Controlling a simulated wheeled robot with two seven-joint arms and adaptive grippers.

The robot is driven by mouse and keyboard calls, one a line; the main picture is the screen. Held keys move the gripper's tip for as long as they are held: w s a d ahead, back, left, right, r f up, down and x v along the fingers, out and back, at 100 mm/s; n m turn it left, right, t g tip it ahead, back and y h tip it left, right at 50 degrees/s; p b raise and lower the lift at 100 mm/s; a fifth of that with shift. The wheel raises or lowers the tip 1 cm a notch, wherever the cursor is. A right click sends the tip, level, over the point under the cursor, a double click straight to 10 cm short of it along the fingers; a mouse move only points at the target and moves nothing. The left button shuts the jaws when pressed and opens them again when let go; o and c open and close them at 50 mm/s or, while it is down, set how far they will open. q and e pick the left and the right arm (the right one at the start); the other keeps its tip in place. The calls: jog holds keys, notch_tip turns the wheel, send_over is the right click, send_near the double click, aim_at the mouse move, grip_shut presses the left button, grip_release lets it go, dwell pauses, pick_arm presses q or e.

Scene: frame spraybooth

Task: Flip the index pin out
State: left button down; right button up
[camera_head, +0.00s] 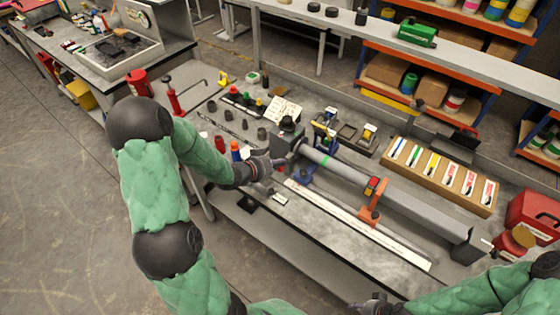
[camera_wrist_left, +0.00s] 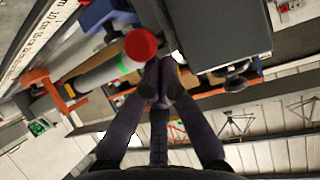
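A dark grey box-shaped head (camera_head: 287,144) stands at the left end of a long grey bar-like fixture on the bench. My left gripper (camera_head: 268,164) is just left of this head, at its lower side. In the left wrist view, the fingertips (camera_wrist_left: 162,80) are close together beside the dark box (camera_wrist_left: 228,38) and a red round cap (camera_wrist_left: 140,45). Whether anything is between them is hidden. Small dark knobs (camera_wrist_left: 236,82) show at the box's edge; I cannot tell which part is the index pin. My right gripper (camera_head: 376,305) is at the bottom edge, its fingers unclear.
A grey tube with a green band (camera_head: 318,158) lies along the fixture, with an orange clamp (camera_head: 373,205) farther right. A wooden tray (camera_head: 440,172) of coloured labels, bottles and small black parts crowd the bench. The front strip (camera_head: 370,255) is mostly clear.

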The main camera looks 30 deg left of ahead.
pick_arm(q)
jog(key=shift+s+f, duration=0.3)
jog(key=shift+s, duration=0.45)
jog(key=shift+d, duration=0.1)
jog(key=w+r+p, duration=0.1)
jog(key=w+r, duration=0.2)
jog(key=shift+d+r+p, duration=0.15)
jog(key=shift+d+p, duration=0.05)
jog(key=shift+p, duration=0.1)
jog(key=p+v, duration=0.1)
jog(key=v, duration=0.8)
jog(key=shift+s+r+p, duration=0.25)
jog(key=shift+p, duration=0.05)
jog(key=shift+a, duration=0.1)
